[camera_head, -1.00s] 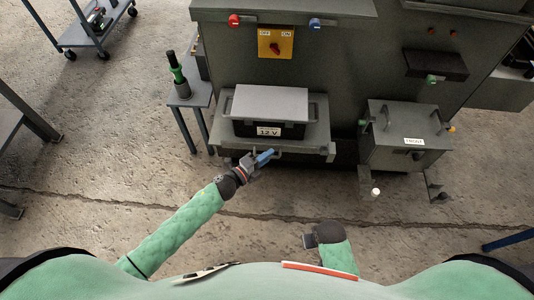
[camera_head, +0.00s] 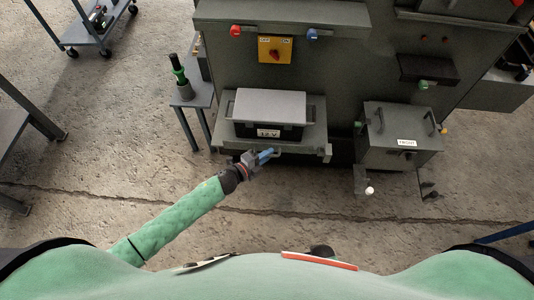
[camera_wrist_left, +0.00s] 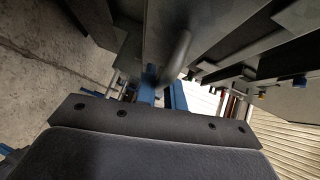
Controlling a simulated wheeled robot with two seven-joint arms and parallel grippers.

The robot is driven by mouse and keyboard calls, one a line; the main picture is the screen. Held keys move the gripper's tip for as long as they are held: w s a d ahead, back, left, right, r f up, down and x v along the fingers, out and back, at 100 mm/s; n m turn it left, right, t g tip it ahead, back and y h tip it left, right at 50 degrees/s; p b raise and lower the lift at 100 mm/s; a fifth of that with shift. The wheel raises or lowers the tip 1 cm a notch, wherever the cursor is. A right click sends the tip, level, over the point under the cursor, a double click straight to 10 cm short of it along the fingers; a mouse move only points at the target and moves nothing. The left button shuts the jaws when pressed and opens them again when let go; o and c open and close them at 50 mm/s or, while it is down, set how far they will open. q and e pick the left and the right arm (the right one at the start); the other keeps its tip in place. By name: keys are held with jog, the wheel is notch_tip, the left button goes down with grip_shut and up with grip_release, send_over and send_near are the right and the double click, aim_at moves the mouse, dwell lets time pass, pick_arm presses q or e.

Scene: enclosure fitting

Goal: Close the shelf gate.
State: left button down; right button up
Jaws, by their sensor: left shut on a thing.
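The grey shelf (camera_head: 229,132) sticks out from the machine, with a 12 V battery box (camera_head: 270,105) on it. The shelf gate (camera_head: 303,152) shows as a low grey strip along the shelf's front edge; how far it is open is hard to tell. My left gripper (camera_head: 265,156) is at this front edge, left of its middle, shut on the gate's grey handle. In the left wrist view the rounded handle bar (camera_wrist_left: 177,54) runs down between the blue fingers (camera_wrist_left: 162,92). My right gripper is hidden behind my body.
A side table (camera_head: 199,98) with a green and black tool (camera_head: 178,74) stands left of the shelf. A grey lidded box (camera_head: 386,150) with handles stands to the right. A small white object (camera_head: 369,190) is below it. Open concrete floor lies in front.

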jog(key=shift+f, duration=0.15)
pick_arm(q)
jog(key=c, duration=1.8)
grip_release()
jog(key=shift+o, duration=0.2)
pick_arm(e)
jog(key=shift+d, duration=0.1)
